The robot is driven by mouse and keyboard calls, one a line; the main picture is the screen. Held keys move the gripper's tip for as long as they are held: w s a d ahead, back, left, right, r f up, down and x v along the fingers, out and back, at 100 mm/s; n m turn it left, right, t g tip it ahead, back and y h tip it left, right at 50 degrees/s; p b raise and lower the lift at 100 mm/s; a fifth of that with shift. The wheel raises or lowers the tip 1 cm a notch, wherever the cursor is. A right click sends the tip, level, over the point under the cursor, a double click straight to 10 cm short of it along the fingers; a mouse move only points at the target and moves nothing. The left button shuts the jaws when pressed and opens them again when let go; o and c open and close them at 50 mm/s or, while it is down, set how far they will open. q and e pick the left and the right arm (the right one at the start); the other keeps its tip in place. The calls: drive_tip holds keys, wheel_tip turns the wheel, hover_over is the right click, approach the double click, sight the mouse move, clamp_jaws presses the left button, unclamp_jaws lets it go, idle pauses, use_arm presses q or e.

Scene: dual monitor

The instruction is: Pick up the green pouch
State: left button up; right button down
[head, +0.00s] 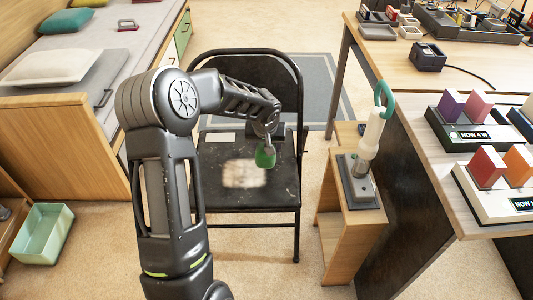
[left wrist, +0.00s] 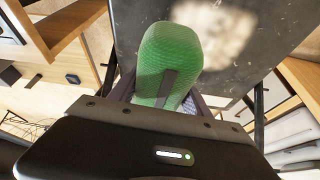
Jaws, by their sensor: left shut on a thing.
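The green pouch (head: 265,158) hangs below my left gripper (head: 268,146) in the head view, over the black folding chair (head: 285,190). In the left wrist view the pouch (left wrist: 170,62) is a rounded, textured green shape between the fingers of my left gripper (left wrist: 168,92). The gripper is shut on it, and the fingers are partly hidden by the pouch and the gripper body. The pouch appears raised above the chair seat. My right gripper is not in view.
A pale blurred patch (head: 244,173) lies on the seat. A small wooden stand (head: 335,205) holding a grey base with a white, teal-hooked object (head: 371,135) is right of the chair. Desks (head: 480,70) stand further right; a bed (head: 60,110) is at left.

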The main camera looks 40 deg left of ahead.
use_arm(q)
drive_tip(key=shift+r, duration=1.55)
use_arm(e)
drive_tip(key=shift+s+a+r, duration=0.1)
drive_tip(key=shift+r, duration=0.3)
use_arm(q)
drive_tip(key=shift+p, duration=0.3)
